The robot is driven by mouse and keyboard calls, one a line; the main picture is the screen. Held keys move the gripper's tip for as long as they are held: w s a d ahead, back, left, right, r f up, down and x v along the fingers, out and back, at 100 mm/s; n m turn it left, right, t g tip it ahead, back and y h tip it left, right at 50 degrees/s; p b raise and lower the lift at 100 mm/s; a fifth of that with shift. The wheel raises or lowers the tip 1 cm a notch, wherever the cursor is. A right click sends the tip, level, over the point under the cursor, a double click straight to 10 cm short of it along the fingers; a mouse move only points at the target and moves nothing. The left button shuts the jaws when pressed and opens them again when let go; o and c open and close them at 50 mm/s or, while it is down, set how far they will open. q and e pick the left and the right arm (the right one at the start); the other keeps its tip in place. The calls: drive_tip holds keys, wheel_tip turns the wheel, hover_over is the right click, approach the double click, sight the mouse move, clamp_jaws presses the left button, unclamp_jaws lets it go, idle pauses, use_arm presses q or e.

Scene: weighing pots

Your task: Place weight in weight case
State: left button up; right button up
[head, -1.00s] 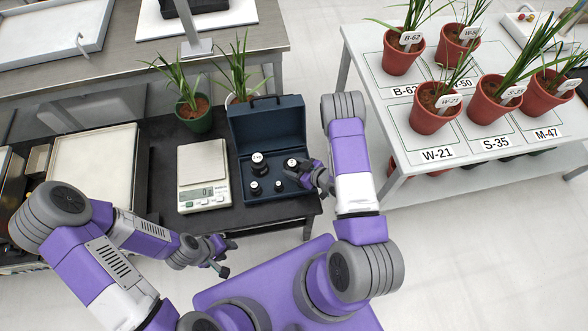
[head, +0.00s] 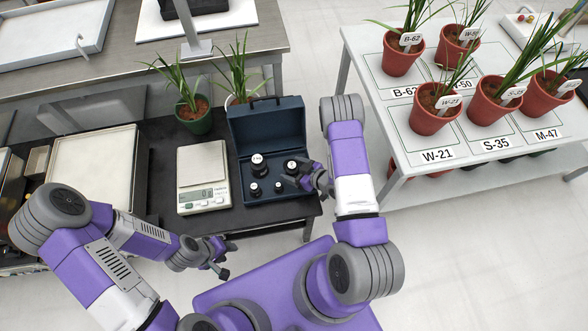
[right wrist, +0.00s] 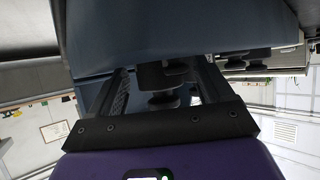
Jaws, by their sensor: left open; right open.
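The blue weight case (head: 268,128) stands open at the right end of the dark table, its lid up at the back. Several black weights with pale tops are in it. A large one (head: 259,166) is at back left, another (head: 291,167) at back right, and smaller ones (head: 254,188) and (head: 279,187) in front. My right gripper (head: 293,180) is open at the case's right side, close to the back-right weight; contact cannot be told. The right wrist view shows dark weights (right wrist: 163,98) beyond and between its fingers. My left gripper (head: 224,260) is open and empty before the table.
A white scale (head: 203,180) stands left of the case. Two potted plants (head: 194,115) are behind them. A tray (head: 92,165) lies at far left. A white table (head: 425,150) with labelled red pots is at right, beyond a floor gap.

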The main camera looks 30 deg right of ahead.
use_arm(q)
wheel_tip(320, 180, up, 3)
drive_tip(key=p, duration=0.3)
drive_tip(key=shift+r, duration=0.15)
use_arm(e)
drive_tip(key=v, duration=1.2)
use_arm(q)
drive_tip(key=shift+s, duration=0.1)
use_arm(e)
drive_tip(key=shift+s, duration=0.15)
